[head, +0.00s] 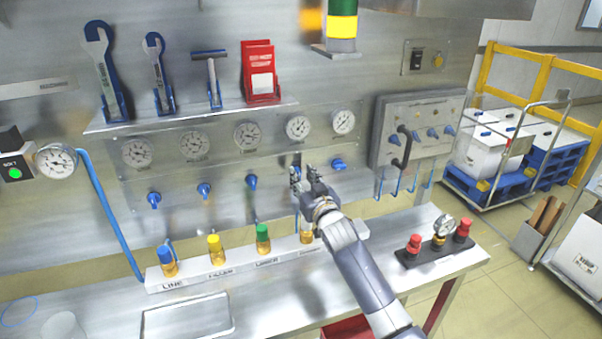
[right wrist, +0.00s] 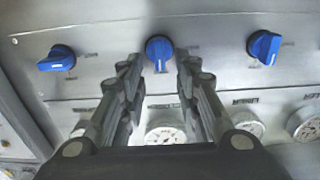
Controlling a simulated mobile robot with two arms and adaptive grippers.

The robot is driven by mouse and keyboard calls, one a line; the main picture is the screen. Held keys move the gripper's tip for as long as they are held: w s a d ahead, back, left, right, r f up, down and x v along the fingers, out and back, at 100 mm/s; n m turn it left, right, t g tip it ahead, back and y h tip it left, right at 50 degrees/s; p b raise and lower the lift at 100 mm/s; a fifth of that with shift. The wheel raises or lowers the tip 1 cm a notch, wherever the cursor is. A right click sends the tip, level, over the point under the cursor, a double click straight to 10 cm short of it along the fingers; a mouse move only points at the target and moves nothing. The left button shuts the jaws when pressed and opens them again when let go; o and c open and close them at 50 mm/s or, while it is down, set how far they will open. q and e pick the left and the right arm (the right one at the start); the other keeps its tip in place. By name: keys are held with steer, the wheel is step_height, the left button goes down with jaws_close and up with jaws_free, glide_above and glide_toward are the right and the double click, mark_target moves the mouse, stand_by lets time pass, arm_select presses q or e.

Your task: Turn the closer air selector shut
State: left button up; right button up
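A row of blue selector knobs runs along the steel panel below the gauges. My right gripper (head: 308,176) is at the fourth knob from the left and mostly hides it in the head view. In the right wrist view this knob (right wrist: 159,50) lies ahead of the gap between the open fingers (right wrist: 157,68), its handle in line with them. I cannot tell whether the fingers touch it. The fifth knob (head: 338,164) has its handle sideways. The third knob (head: 252,183) is upright. My left gripper is not in view.
Gauges (head: 247,136) sit above the knobs. Below, a labelled rail (head: 210,274) carries coloured fittings on the bench. A grey box (head: 415,130) with a black handle is right of the gripper. Red-capped fittings on a black base (head: 440,248) stand at the bench's right end.

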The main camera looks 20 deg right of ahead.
steer(key=shift+w+a, duration=0.1)
steer(key=shift+w, duration=0.8)
jaws_close()
steer(key=shift+a+f+n+b, duration=0.15)
steer(key=shift+a+f+n, duration=0.15)
steer(key=shift+n, duration=2.7)
steer(key=shift+a+f+n+b, duration=0.15)
steer(key=shift+a+f+n, duration=0.1)
steer(key=shift+n, duration=2.75)
steer(key=shift+a+f+n+b, duration=0.2)
steer(key=shift+f+n, duration=0.1)
steer(key=shift+n, duration=2.7)
